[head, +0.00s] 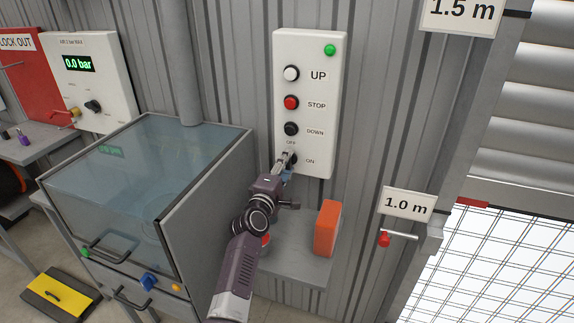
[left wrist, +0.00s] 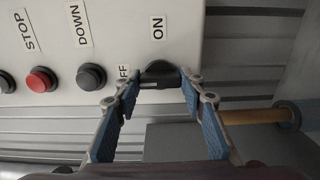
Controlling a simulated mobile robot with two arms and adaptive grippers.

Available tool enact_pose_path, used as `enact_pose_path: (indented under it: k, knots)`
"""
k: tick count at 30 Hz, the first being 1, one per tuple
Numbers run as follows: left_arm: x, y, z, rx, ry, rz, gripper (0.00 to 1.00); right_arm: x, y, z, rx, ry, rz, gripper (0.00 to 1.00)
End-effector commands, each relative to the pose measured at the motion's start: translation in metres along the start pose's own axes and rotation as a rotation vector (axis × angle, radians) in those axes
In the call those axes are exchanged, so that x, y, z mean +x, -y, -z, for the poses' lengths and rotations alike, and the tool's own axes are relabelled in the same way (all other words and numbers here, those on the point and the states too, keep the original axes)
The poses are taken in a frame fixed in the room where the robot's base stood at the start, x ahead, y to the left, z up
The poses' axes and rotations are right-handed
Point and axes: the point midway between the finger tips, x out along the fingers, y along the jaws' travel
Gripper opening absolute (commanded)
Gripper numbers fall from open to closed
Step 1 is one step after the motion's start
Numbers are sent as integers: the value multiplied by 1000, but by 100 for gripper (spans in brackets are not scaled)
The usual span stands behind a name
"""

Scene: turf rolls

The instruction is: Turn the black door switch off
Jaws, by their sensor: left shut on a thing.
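The black door switch (head: 293,160) is a small knob at the bottom of the white control panel (head: 310,60), between the OFF and ON labels. My left gripper (head: 286,160) comes up from below and is shut on this switch. In the left wrist view the black switch (left wrist: 159,72) sits between the tips of the left gripper (left wrist: 160,84), with the ON label beyond it and the OFF label partly hidden by a finger. Which label the switch points to cannot be told. My right gripper is not in view.
Above the switch are DOWN (head: 291,129), STOP (head: 291,102) and UP (head: 291,73) buttons and a green lamp (head: 330,49). An orange block (head: 327,229) stands on a grey shelf to the right. A clear-topped cabinet (head: 130,170) stands close on the left.

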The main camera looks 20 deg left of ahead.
Motion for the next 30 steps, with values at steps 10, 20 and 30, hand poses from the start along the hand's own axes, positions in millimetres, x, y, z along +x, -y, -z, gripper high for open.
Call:
enact_pose_path:
  k: [10,20,30]
  knots:
    - [0,0,0,-3,0,-1,55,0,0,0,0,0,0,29]
    - [-6,0,0,-2,0,-1,55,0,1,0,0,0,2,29]
    - [-53,1,0,-3,-1,0,55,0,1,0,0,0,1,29]
